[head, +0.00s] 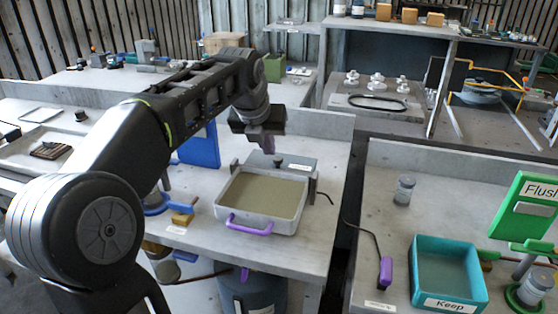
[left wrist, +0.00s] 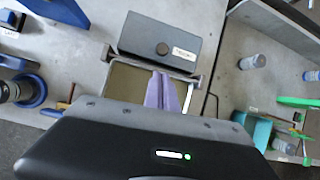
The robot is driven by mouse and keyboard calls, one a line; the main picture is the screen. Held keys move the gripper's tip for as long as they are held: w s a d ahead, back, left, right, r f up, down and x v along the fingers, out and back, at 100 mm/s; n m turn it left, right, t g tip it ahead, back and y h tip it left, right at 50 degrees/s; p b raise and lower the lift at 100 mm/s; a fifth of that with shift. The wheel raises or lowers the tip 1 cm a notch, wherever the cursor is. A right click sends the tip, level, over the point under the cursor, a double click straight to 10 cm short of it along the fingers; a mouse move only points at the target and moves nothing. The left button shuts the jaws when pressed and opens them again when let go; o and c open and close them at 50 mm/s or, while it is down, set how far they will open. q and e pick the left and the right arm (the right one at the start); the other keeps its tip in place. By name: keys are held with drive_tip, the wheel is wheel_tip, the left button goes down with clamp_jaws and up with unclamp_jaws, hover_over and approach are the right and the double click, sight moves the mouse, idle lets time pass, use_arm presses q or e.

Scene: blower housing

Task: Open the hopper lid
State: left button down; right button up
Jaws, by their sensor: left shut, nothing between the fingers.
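A shallow grey box with a beige inside (head: 262,196) and a purple front handle (head: 248,228) stands on the middle bench; I take it for the hopper. A grey plate with a dark round knob and a label (head: 296,164) is at its back edge; it also shows in the left wrist view (left wrist: 140,36). I cannot tell if this plate is the lid. The box's top looks uncovered. My left gripper (head: 264,148) is above the back of the box, shut and empty, its purple fingers together (left wrist: 162,92). It appears apart from the plate. My right gripper is not in view.
A blue upright panel (head: 200,148) stands left of the box. A purple-ended cable (head: 385,270) and a teal "Keep" bin (head: 448,272) are on the right bench. A gap separates the two benches. A grey jar (head: 404,190) stands on the right bench.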

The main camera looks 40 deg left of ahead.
sight(276, 165)
use_arm(q)
drive_tip(key=x, duration=1)
drive_tip(key=shift+d, duration=0.1)
idle(0.3)
